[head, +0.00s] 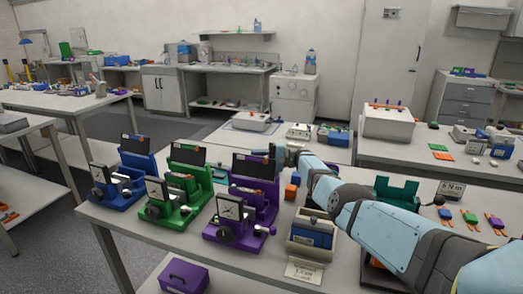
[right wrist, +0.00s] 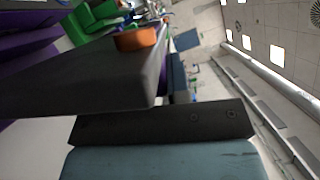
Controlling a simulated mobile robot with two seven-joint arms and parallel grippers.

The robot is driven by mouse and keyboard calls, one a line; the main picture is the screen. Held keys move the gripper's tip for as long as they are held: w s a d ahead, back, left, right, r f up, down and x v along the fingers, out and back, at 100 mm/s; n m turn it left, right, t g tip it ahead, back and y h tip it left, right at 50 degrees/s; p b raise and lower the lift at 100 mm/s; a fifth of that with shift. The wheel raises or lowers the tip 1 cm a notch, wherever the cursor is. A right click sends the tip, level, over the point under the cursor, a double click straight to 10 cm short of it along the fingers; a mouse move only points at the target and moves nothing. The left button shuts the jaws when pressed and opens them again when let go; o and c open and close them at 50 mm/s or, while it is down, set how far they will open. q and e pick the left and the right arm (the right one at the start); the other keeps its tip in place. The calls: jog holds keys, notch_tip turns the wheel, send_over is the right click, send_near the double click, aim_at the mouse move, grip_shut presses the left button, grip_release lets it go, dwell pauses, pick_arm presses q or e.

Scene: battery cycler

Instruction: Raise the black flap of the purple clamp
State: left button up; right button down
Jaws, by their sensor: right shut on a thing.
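The purple clamp (head: 232,222) stands at the right end of a row of three clamps on the front table. Its black flap (head: 252,166) stands up and leans at the clamp's rear, like the flaps on its neighbours. My right gripper (head: 274,158) is at the flap's right end and is shut on it; the fingertips are partly hidden. In the right wrist view the flap appears as a large dark slab (right wrist: 85,80), with an orange piece (right wrist: 135,38) at its edge, close to a dark gripper finger (right wrist: 165,122). My left gripper is not in view.
A green clamp (head: 178,207) and a blue clamp (head: 120,187) stand to the left. An orange cube (head: 291,192) and a grey box with a blue block (head: 312,233) are to the right, under my arm. A purple box (head: 184,276) is in front.

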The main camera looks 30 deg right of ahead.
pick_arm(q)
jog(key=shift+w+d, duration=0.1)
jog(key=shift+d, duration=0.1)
pick_arm(e)
jog(key=shift+w+d+m, duration=0.15)
jog(key=shift+m, duration=0.15)
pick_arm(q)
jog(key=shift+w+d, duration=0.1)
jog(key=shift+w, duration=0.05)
pick_arm(e)
jog(key=shift+f+m, duration=0.1)
jog(key=shift+m, duration=0.2)
jog(key=c, duration=1.1)
grip_release()
jog(key=shift+f, duration=0.1)
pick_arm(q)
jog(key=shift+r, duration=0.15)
